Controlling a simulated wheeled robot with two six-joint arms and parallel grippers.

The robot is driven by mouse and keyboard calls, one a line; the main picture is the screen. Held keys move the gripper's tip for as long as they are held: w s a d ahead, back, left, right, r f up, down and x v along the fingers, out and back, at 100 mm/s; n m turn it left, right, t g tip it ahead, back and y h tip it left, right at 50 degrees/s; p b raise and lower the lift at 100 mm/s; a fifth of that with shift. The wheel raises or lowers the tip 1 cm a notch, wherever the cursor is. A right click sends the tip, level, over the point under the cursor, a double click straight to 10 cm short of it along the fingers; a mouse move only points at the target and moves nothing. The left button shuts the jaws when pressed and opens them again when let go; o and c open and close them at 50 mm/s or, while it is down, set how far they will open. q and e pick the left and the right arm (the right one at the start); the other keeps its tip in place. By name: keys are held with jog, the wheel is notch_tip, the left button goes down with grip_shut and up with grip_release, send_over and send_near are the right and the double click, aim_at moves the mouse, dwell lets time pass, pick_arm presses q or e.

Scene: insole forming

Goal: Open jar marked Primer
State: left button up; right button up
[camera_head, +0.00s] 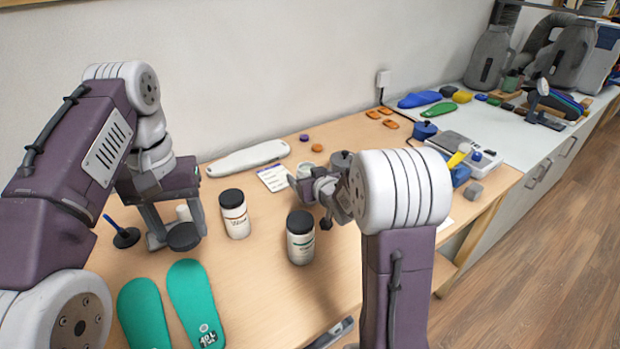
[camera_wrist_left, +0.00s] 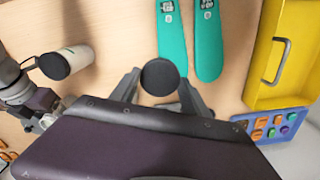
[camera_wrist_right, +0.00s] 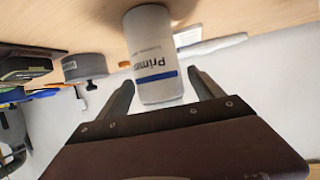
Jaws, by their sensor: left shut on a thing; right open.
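The jar marked Primer (camera_wrist_right: 155,88), white with a blue stripe, shows in the right wrist view; I see no black lid on its visible part. My right gripper (camera_wrist_right: 160,82) is open, with the jar showing between its fingers and a gap on each side. In the head view my right gripper (camera_head: 318,190) largely hides what is beside it. My left gripper (camera_head: 178,235) is shut on a black round lid (camera_head: 184,238), with no jar visible beneath. The lid (camera_wrist_left: 160,77) sits between the fingertips in the left wrist view.
Two lidded white jars stand mid-table, one with a brown-lettered label (camera_head: 235,216) and one with a green label (camera_head: 300,244). Teal insoles (camera_head: 196,300) lie at the front left. A yellow tray (camera_wrist_left: 252,70) shows in the left wrist view. A card (camera_head: 273,178) lies behind the jars.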

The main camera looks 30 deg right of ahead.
pick_arm(q)
notch_tip(320, 180, up, 2)
jog(key=shift+r+p, duration=0.1)
jog(key=shift+p, duration=0.85)
jog(key=shift+f+b, duration=1.45)
pick_arm(e)
jog(key=v, duration=1.2)
